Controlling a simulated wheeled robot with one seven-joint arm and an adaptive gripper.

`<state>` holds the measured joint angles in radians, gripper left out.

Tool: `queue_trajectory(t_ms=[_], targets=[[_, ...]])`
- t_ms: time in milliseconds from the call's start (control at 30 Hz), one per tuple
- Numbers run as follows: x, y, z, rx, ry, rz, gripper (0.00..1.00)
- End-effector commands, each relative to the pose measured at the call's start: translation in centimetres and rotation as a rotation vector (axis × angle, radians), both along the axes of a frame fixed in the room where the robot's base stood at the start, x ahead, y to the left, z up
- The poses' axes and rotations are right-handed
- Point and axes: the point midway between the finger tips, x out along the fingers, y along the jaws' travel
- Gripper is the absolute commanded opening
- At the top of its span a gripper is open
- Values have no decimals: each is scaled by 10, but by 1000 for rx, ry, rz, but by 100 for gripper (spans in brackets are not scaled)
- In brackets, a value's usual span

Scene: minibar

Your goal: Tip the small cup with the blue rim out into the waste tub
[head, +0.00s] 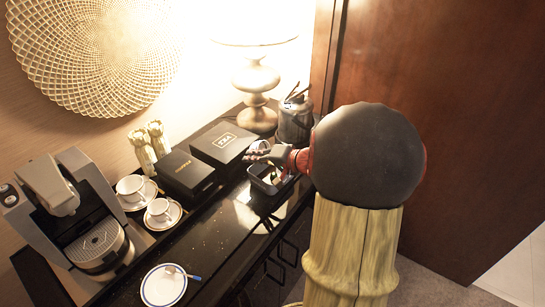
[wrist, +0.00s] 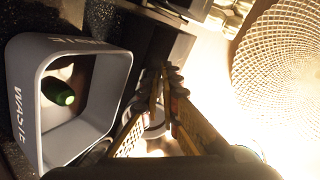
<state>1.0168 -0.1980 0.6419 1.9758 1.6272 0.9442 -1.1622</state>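The waste tub (wrist: 100,120) is grey and open-topped, with lettering on its rim, at the left of the wrist view. A green-ended item (wrist: 58,91) lies inside it. In the head view the tub (head: 266,186) stands on the dark counter, just below my gripper (head: 268,150). In the wrist view the fingertips of my gripper (wrist: 168,72) are close together, beside the tub. A pale, rounded shape (wrist: 153,128) shows between the fingers; I cannot tell whether it is held or behind them. I cannot make out the small blue-rimmed cup with certainty.
Two white cups on saucers (head: 130,188) (head: 158,208) stand by the coffee machine (head: 75,215). A blue-rimmed plate (head: 163,286) lies at the front. The middle counter is clear.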

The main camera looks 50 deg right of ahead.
Motion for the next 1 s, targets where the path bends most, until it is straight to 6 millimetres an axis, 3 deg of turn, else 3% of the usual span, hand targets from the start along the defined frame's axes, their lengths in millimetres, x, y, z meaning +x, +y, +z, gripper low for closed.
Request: queue_trajectory(t_ms=[33, 200, 400, 1000], targets=[[3, 1, 10, -7, 49, 5, 0], [5, 1, 17, -15, 163, 3, 0], [4, 1, 10, -15, 198, -1, 0], [8, 2, 11, -16, 362, -8, 0]])
